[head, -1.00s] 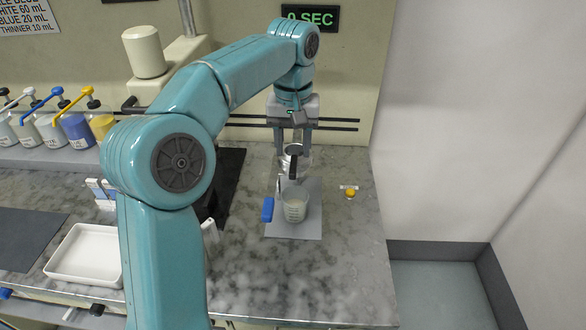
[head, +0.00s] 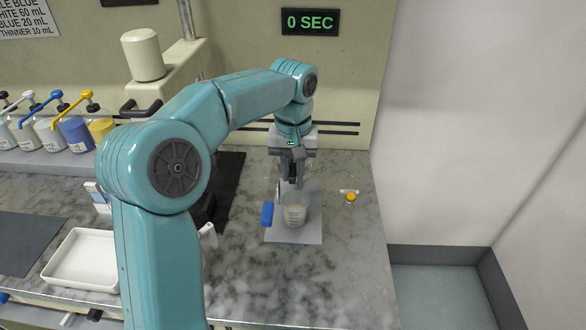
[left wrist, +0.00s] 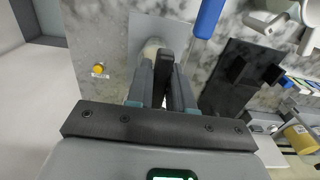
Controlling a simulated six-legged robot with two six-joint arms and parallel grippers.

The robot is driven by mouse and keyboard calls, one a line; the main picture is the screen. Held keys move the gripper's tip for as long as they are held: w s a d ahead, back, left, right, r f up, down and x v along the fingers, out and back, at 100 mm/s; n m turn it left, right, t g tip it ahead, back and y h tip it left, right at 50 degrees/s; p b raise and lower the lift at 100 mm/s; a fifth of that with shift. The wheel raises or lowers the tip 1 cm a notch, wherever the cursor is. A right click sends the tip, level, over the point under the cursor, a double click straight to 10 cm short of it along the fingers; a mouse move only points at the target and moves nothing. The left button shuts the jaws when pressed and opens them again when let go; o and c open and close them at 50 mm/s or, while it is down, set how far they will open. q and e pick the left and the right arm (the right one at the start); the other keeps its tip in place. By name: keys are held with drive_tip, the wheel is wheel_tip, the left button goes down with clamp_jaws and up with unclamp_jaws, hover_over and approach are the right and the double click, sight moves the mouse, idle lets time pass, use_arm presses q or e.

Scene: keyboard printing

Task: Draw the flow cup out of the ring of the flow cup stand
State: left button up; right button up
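My left gripper (head: 291,184) is lowered over the grey mat (head: 310,232), at the flow cup stand. Its fingers are close together on the flow cup's black upright handle (left wrist: 164,72), seen between them in the left wrist view. The flow cup's body and the ring are mostly hidden by the gripper, so I cannot tell how the cup sits in the ring. A clear beaker with pale liquid (head: 295,214) stands on the mat just in front of the fingers. A blue grip (head: 267,214) is left of it, beside a thin metal part. My right gripper is out of view.
A small yellow-topped item (head: 350,197) lies right of the mat. A white tray (head: 84,258) and several pump bottles (head: 75,133) are on the left. A display (head: 310,21) reads 0 SEC. The front right of the bench is clear.

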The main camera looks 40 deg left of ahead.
use_arm(q)
clamp_jaws()
drive_tip(key=shift+r+p, duration=2.8)
drive_tip(key=shift+r, duration=0.2)
drive_tip(key=shift+r+p, duration=0.35)
drive_tip(key=shift+r, duration=0.15)
drive_tip(key=shift+r+p, duration=0.3)
drive_tip(key=shift+r, duration=1.2)
